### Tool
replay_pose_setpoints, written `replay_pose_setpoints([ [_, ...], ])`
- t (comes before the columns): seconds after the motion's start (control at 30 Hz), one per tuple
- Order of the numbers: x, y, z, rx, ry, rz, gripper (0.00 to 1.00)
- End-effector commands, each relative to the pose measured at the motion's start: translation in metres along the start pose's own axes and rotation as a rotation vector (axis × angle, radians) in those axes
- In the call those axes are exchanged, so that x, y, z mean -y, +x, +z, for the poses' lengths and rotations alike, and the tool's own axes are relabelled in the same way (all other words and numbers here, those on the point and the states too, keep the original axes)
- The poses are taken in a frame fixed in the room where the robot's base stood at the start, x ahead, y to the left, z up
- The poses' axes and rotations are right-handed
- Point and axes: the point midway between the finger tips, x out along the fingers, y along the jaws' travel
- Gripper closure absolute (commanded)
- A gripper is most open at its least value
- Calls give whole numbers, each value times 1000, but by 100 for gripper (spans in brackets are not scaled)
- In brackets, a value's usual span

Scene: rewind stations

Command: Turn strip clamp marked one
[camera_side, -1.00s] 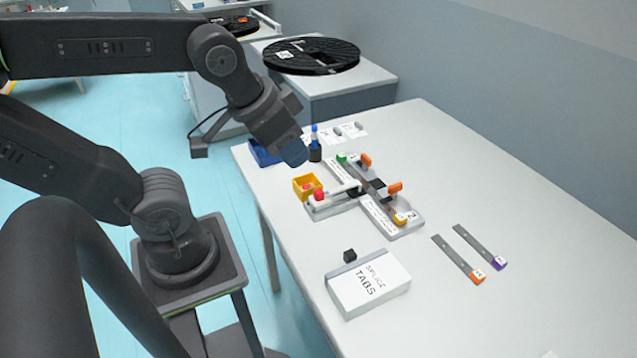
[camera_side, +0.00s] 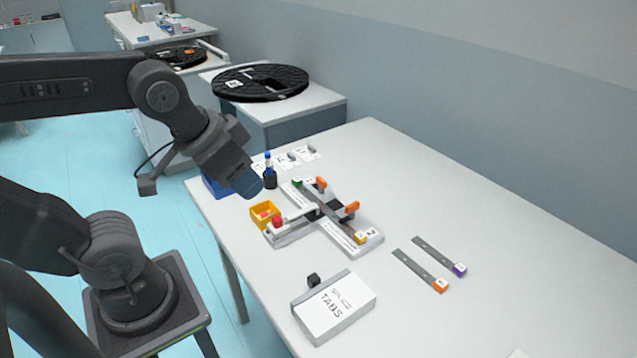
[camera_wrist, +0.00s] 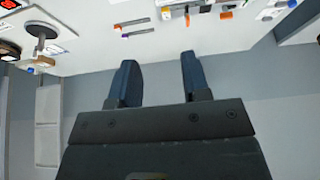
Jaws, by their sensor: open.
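The splicing fixture (camera_side: 345,235) is a light block on the table, with a dark strip along it. Two orange clamp levers stand on it: a far one (camera_side: 320,183) and a near one (camera_side: 352,206). A label reading 2 (camera_side: 371,233) is at the near end; I cannot read a mark of one. My gripper (camera_side: 248,185) hangs left of the fixture's far end, apart from both levers. In the wrist view my gripper (camera_wrist: 157,65) has its two fingers spread with nothing between them. Part of the fixture (camera_wrist: 195,12) shows at the top of that view.
A yellow bin (camera_side: 264,214) with red pieces sits left of the fixture, and a blue-topped bottle (camera_side: 269,170) stands close beyond my gripper. A splice tabs box (camera_side: 335,307) is in front. Two strips (camera_side: 420,270) lie at the right.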

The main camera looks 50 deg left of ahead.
Motion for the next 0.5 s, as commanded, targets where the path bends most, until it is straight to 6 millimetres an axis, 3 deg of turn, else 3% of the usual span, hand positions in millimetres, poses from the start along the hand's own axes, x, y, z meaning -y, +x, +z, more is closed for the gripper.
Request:
replay_pose_setpoints([
  [0.13, 7, 2, -27, 42, -1, -14, 43],
  [0.27, 23, 13, -71, 107, 1, -30, 30],
  [0.5, 67, 59, -147, 236, 5, -45, 30],
])
